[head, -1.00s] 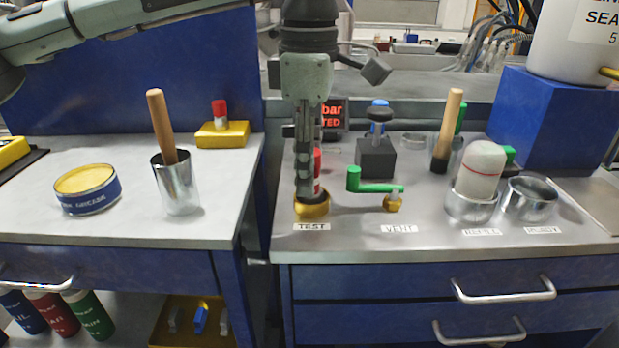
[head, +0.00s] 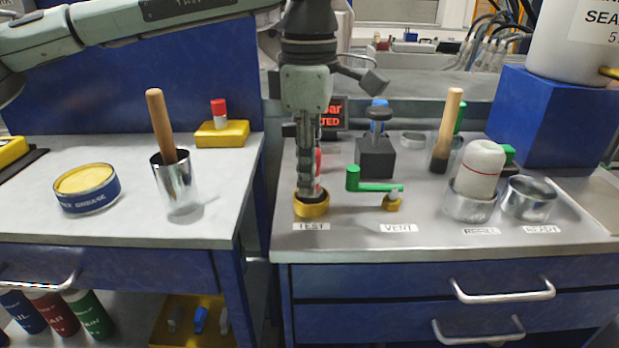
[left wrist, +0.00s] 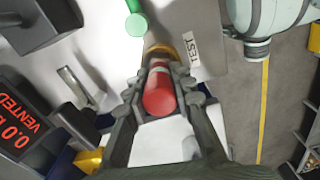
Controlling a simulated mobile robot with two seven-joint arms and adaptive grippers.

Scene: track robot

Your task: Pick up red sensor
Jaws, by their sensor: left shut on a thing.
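My left gripper (head: 308,188) points down at the brass fitting (head: 311,207) behind the TEST label. It is shut on a red sensor (head: 318,165), mostly hidden behind the fingers in the head view. In the left wrist view the sensor's round red end (left wrist: 160,99) shows between the two fingers, with the brass fitting (left wrist: 160,52) just beyond it. I cannot tell whether the sensor's far end is still seated in the fitting. A second red-topped sensor (head: 218,111) stands upright in a yellow block (head: 221,135) on the left bench. My right gripper is not in view.
A green-handled valve (head: 375,186) is close right of the gripper at VENT. A dark block (head: 376,158) and display (head: 333,113) stand behind. The bench front has free room.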

